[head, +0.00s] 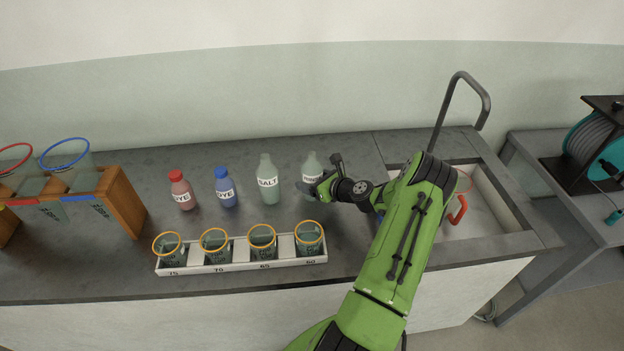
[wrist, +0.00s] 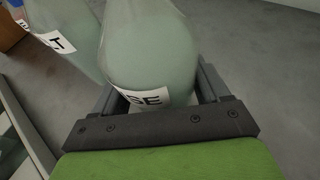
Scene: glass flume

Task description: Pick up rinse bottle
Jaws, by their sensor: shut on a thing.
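The rinse bottle (head: 312,170) is a pale grey-green bottle with a white label, upright at the back of the dark counter. My gripper (head: 325,187) reaches it from the right and covers part of its lower body. In the wrist view the rinse bottle (wrist: 148,50) stands between the two dark fingers of my gripper (wrist: 158,98), its label partly showing "SE". The gripper is shut on it. I cannot tell whether its base is off the counter.
The salt bottle (head: 267,180) stands close on the left, with blue (head: 225,188) and red (head: 181,191) dye bottles beyond. A white rack (head: 240,262) of several rimmed beakers lies in front. The sink (head: 490,205) and tap (head: 462,85) are right.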

